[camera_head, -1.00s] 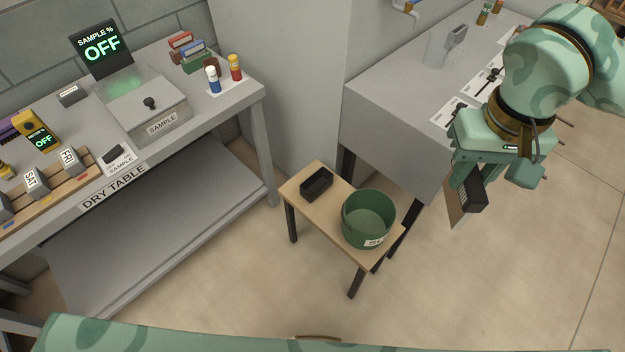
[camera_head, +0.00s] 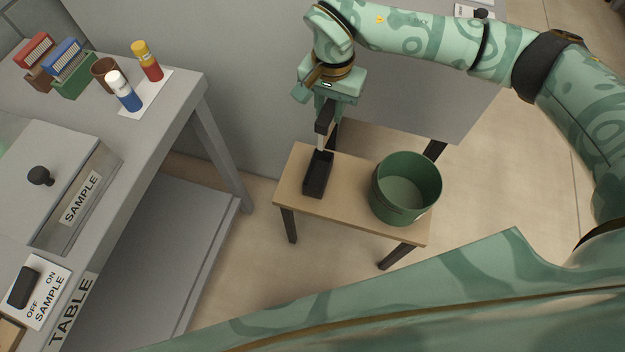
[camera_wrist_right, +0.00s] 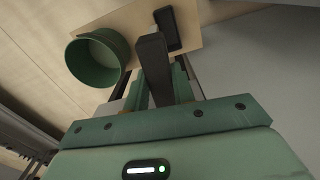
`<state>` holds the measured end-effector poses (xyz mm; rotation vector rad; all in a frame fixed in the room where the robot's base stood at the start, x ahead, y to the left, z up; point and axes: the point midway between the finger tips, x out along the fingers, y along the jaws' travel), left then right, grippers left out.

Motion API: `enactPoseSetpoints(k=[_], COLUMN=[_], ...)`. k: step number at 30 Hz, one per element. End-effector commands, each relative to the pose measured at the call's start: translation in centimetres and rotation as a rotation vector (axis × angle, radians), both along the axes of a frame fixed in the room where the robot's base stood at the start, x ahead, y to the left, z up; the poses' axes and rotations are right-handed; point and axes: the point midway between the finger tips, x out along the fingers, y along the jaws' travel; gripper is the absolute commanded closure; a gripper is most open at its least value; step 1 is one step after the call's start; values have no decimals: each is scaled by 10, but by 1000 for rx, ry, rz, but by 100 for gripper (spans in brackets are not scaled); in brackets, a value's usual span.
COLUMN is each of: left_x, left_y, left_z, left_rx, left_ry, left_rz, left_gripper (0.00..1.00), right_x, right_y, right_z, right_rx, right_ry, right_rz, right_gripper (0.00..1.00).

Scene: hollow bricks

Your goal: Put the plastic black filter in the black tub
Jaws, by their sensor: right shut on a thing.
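The black filter (camera_head: 325,118) hangs in my right gripper (camera_head: 327,98), which is shut on it. In the right wrist view the filter (camera_wrist_right: 152,68) stands out between the fingers (camera_wrist_right: 158,88). The black tub (camera_head: 318,178) is a small open box on the left part of a small wooden table. The filter is above the tub's far end in the head view, and a pale strip shows just below it. In the wrist view the tub (camera_wrist_right: 170,32) lies just beyond the filter, partly hidden by it. I cannot tell the exact height gap. My left gripper is not in view.
A green bucket (camera_head: 407,188) stands on the small wooden table (camera_head: 347,196), right of the tub. The grey dry table (camera_head: 190,100) is at left with bottles, a brown cup and brushes. Another grey bench (camera_head: 420,105) stands behind my right arm.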

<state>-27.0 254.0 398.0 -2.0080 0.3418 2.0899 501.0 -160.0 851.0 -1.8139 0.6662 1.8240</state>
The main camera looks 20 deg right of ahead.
Motion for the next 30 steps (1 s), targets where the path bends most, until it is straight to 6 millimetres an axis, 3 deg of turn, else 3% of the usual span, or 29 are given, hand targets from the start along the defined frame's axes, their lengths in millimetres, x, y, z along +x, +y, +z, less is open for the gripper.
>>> enactPoseSetpoints(k=[1, 3, 6, 16, 18, 23, 30], left_x=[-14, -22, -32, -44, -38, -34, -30], left_y=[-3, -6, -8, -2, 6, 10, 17], left_z=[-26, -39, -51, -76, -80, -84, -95], left_rx=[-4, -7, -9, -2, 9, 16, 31], left_ry=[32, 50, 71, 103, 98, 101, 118], left_rz=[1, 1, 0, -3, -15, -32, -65], left_gripper=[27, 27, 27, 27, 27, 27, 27], right_x=[7, 15, 22, 26, 26, 26, 26], right_y=[3, 6, 8, 10, 10, 10, 10], right_z=[-53, -89, -127, -196, -209, -222, -256], right_rx=[0, 0, -2, -2, -1, -1, -1], right_ry=[20, 16, 9, 4, 3, -2, 1], right_rz=[-59, -134, -215, -292, -291, -290, -289], right_gripper=[97, 97, 97, 97, 97, 97, 97])
